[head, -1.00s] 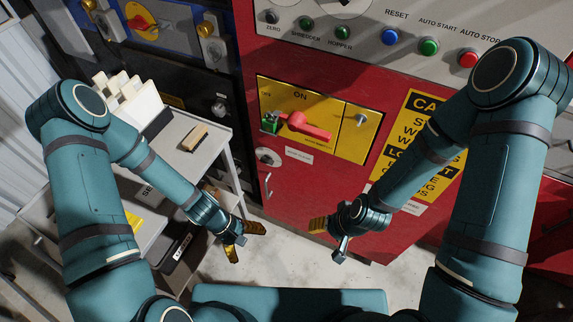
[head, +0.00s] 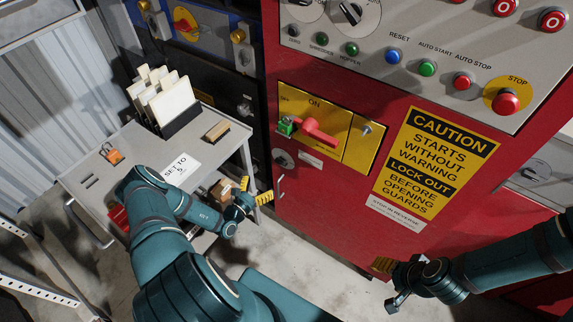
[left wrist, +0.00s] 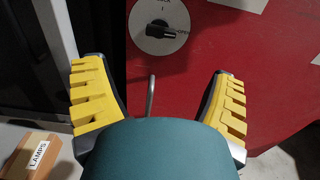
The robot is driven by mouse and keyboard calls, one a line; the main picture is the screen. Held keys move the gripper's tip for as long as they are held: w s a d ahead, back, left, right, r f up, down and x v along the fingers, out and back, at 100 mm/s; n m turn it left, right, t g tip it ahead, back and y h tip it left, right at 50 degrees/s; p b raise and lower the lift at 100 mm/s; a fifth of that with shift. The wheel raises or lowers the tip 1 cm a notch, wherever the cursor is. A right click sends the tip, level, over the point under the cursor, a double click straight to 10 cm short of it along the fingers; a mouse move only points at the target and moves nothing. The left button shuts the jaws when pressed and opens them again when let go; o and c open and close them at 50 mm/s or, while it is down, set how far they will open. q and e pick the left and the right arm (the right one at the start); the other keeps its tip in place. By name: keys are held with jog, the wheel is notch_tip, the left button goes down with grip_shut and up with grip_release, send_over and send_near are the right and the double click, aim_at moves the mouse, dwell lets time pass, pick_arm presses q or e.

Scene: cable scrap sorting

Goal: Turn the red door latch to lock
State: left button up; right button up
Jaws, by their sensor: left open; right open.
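The door latch (head: 283,158) is a pale round plate with a dark knob, low on the left of the red door (head: 330,210). In the left wrist view the latch (left wrist: 160,30) is top centre, its knob pointing right toward the word OPEN; a partly cut-off word ending in "CK" is above. My left gripper (head: 254,190) is open and empty, below and left of the latch and apart from it. Its spread yellow fingers show in the left wrist view (left wrist: 157,75), below the latch plate. My right gripper (head: 388,283) is open and empty at lower right.
A thin door handle (head: 281,188) is just below the latch. A red switch lever (head: 320,132) sits on a yellow panel above. A grey cart (head: 100,180) with an orange padlock (head: 111,154) and a LAMPS box (left wrist: 32,155) stands left. Floor between grippers is clear.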

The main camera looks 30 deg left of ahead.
aim_at(280, 164)
pick_arm(q)
jog(key=w, duration=0.4)
jog(key=w+b, duration=0.1)
jog(key=w, duration=0.3)
jog(key=w+d, duration=0.1)
jog(key=w, duration=0.3)
jog(key=shift+w+b, duration=0.3)
jog(key=c, duration=1.2)
